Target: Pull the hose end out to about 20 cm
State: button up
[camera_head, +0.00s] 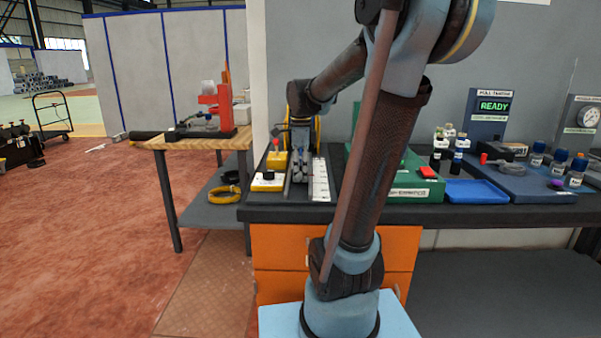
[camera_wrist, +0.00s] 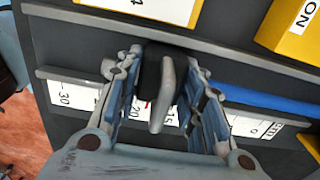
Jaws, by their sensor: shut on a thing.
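The hose end is a black fitting with a grey curved piece (camera_wrist: 160,105) in the wrist view. My gripper (camera_wrist: 160,65) has its two fingers on either side of this fitting and is shut on it. The blue hose (camera_wrist: 272,99) runs from it to the right, along a grey channel. A white scale (camera_wrist: 72,94) lies beside the channel, with 30 at the left and 0 at the right. The fitting sits over its middle, around the 15 mark; my fingers hide part of the marks. In the head view my gripper (camera_head: 300,170) is low beside the white scale (camera_head: 320,180).
A yellow block (camera_wrist: 290,28) with a label stands at the upper right of the wrist view. In the head view, a green box (camera_head: 425,188), a blue tray (camera_head: 478,191) and several bottles stand right of my arm. A wooden table (camera_head: 205,140) is at the left.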

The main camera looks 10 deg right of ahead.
jog(key=shift+s+a, duration=0.15)
jog(key=shift+s, duration=0.6)
dwell(0.4)
jog(key=o, duration=1.3)
